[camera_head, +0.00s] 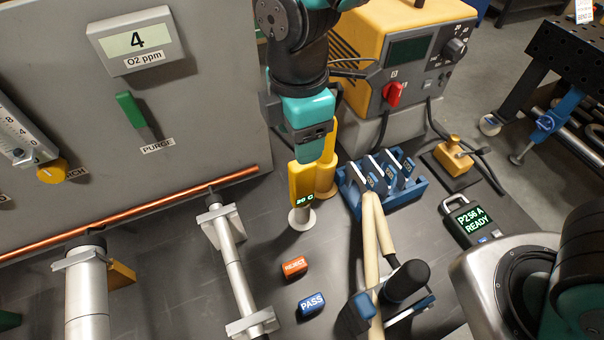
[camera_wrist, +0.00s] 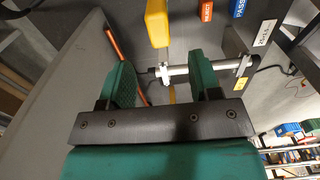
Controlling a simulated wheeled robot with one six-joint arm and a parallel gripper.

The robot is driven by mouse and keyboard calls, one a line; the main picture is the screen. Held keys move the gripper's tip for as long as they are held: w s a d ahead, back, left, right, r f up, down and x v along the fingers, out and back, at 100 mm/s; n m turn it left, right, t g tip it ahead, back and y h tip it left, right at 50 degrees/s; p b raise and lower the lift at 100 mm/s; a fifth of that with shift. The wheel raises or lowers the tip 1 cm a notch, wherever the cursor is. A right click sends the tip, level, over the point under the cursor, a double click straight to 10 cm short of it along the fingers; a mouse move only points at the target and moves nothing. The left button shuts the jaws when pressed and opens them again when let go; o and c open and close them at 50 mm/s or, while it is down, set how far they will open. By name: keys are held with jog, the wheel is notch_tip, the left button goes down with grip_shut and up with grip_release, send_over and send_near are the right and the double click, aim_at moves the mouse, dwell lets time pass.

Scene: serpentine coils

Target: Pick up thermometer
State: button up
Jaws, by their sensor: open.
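The thermometer (camera_head: 303,182) is a yellow handheld unit with a small green readout. It stands upright in a pale round holder (camera_head: 301,218) on the dark bench. My gripper (camera_head: 310,143) is just above and behind its top in the head view, where its fingers are mostly hidden. In the wrist view my gripper (camera_wrist: 164,78) shows two green fingers spread apart with nothing held. A yellow body, likely the thermometer (camera_wrist: 157,22), shows at the top, beyond the fingertips. I cannot tell how close they are to it.
A second yellow upright piece (camera_head: 326,176) stands right behind the thermometer. A blue rack (camera_head: 405,190) and yellow power unit (camera_head: 400,45) are to the right. A steel pipe fixture (camera_head: 232,265) is left. REJECT (camera_head: 294,267) and PASS (camera_head: 311,303) blocks lie in front.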

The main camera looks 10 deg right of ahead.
aim_at(304, 174)
notch_tip(304, 174, down, 5)
jog(key=shift+p, duration=0.4)
jog(key=shift+w+d+f+p, duration=0.15)
jog(key=shift+f+p, duration=0.2)
jog(key=shift+f, duration=0.55)
jog(key=shift+s+d+f+p, duration=0.15)
jog(key=shift+f+p, duration=0.2)
jog(key=shift+f, duration=0.55)
jog(key=shift+w+d+f+p, duration=0.15)
jog(key=shift+f+p, duration=0.2)
jog(key=shift+f, duration=0.55)
jog(key=shift+c, duration=0.2)
jog(key=c, duration=1)
